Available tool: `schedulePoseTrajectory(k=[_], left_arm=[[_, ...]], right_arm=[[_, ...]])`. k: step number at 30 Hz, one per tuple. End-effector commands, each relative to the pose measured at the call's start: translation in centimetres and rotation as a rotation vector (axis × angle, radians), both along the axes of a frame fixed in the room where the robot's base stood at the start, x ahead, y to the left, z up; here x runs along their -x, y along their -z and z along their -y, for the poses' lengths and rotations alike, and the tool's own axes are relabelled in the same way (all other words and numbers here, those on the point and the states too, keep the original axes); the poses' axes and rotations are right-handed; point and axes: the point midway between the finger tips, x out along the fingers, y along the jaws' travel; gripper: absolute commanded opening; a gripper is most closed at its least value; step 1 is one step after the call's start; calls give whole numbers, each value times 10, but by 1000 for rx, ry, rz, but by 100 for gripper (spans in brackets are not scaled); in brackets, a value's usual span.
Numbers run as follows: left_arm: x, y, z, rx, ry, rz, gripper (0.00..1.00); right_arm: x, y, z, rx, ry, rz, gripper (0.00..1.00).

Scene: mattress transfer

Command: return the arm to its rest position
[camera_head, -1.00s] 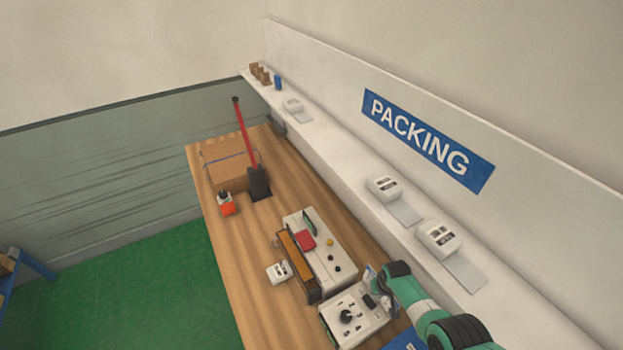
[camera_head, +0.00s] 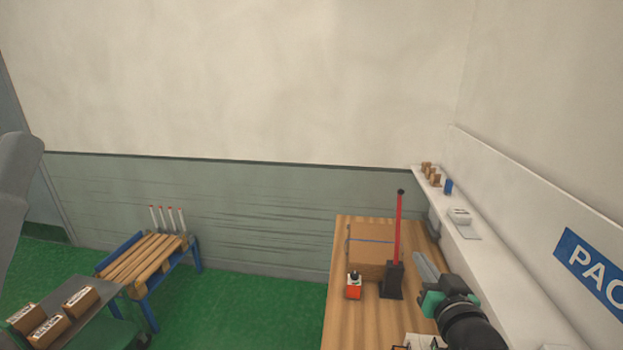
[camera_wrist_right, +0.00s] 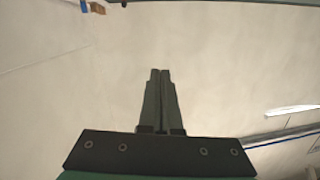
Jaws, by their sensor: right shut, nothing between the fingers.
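My right gripper (camera_head: 420,258) is at the lower right of the head view, on the green and black end of my right arm. Its grey fingers point up and away, just right of the black stand with the red pole. In the right wrist view the gripper (camera_wrist_right: 160,72) shows its two dark fingers together, with nothing between them. My left gripper is not in view.
The wooden table (camera_head: 343,320) holds a cardboard box (camera_head: 370,258), an orange-red item (camera_head: 353,291) and the black stand (camera_head: 391,280). A white ledge (camera_head: 500,270) runs along the right.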

Motion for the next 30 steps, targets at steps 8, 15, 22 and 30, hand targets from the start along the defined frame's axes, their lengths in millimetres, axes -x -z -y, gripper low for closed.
schedulePoseTrajectory(k=[8,15,22,30], left_arm=[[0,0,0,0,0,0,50],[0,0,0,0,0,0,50],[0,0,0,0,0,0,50],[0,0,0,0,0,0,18]], right_arm=[[117,-210,-54,49,-87,568,0],[233,-288,-54,95,-75,906,0],[248,-295,-53,133,-60,947,0],[247,-295,-53,132,-60,945,0]])
